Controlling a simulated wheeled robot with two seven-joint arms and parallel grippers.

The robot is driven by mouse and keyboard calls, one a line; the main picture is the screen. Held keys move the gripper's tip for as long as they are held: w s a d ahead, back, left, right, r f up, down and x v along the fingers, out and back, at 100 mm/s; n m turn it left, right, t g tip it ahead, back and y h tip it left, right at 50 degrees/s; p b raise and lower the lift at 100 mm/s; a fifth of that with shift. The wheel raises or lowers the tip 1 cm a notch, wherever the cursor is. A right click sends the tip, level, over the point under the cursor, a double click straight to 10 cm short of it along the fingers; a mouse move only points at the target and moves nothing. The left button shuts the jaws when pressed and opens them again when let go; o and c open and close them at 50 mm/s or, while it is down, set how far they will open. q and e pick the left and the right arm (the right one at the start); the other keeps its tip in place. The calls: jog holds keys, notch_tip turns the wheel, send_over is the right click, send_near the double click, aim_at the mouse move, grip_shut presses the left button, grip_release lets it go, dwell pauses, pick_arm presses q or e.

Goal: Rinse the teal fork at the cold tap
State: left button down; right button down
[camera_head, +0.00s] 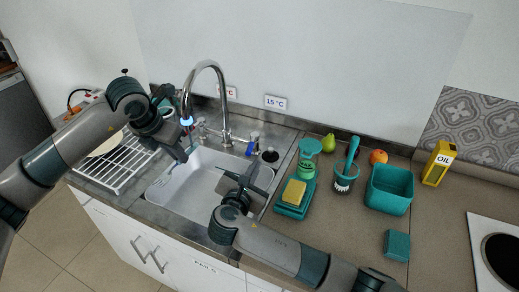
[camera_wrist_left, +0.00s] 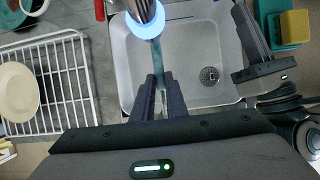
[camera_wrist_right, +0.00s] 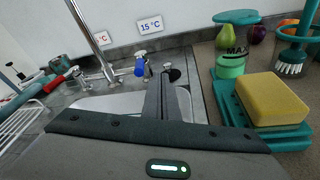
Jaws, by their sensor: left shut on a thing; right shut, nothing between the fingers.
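The teal fork (camera_wrist_left: 158,62) is held between the fingertips of my left gripper (camera_wrist_left: 160,98), which also shows in the head view (camera_head: 186,150). Its far end reaches under the spout of the chrome tap (camera_head: 206,68), which has a glowing blue ring (camera_head: 187,120). I cannot tell clearly whether water runs. The white sink (camera_head: 205,188) lies below. A blue tap handle (camera_head: 253,144) stands by the 15 °C sign (camera_head: 275,102); it also shows in the right wrist view (camera_wrist_right: 140,68). My right gripper (camera_head: 251,178) is shut and empty above the sink's right side, in front of this handle.
A white rack (camera_head: 112,166) with a plate (camera_head: 106,144) stands left of the sink. Right of it are a yellow sponge (camera_head: 294,192) on a teal tray, a green bottle (camera_head: 306,170), a brush (camera_head: 349,160) in a holder and a teal tub (camera_head: 388,190).

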jog(key=w+d+m+g, duration=0.2)
jog(key=d+m+g, duration=0.1)
jog(key=m, duration=0.4)
jog(key=m+g+y, duration=0.6)
jog(key=m+y, duration=0.2)
jog(key=m, duration=1.3)
send_near(252, 144)
jog(key=s+d, duration=0.3)
jog(key=shift+d+r+m+g, duration=0.2)
jog(key=shift+r+m+g, duration=0.1)
jog(key=shift+r+m, duration=0.25)
jog(key=shift+f+y, duration=0.15)
jog(key=shift+y, duration=0.15)
jog(key=x, duration=1)
